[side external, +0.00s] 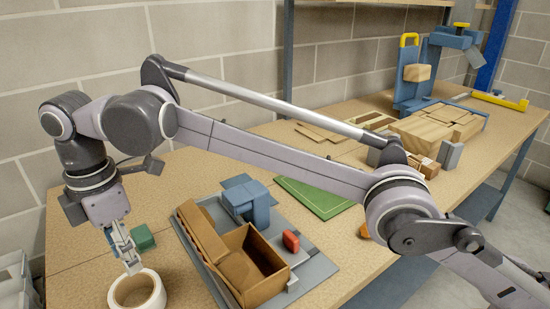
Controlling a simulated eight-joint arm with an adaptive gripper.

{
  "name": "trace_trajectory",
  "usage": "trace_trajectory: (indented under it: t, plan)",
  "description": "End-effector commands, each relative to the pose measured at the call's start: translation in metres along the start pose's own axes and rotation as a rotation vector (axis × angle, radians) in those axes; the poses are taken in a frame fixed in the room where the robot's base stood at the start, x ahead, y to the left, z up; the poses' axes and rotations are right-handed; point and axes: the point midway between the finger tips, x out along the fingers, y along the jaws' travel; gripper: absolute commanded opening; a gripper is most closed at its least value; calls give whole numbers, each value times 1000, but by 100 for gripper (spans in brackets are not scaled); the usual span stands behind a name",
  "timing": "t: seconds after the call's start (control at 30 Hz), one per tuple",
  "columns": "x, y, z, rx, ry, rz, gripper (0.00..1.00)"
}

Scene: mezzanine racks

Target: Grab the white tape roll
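The white tape roll (137,289) lies flat on the wooden workbench at the lower left, with its tan inner core showing and its lower edge cut off by the picture. My gripper (133,268) points down at the roll's far rim. The fingertips are at or just above that rim, and I cannot tell whether they touch it. The fingers look close together, but the view is too small to tell whether they are open or shut.
A green block (143,237) stands just behind my gripper. To the right, a grey tray (316,270) carries an open brown box (250,265), a blue block and a red piece. A green mat (315,199) and wooden boards lie farther back. A wall stands behind the bench.

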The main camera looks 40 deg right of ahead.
Motion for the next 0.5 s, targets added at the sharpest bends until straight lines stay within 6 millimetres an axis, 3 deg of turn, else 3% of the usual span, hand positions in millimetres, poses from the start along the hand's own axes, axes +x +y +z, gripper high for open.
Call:
trace_trajectory:
  t: [0.5]
  plan:
    - [42,-1,1,1,0,0,38]
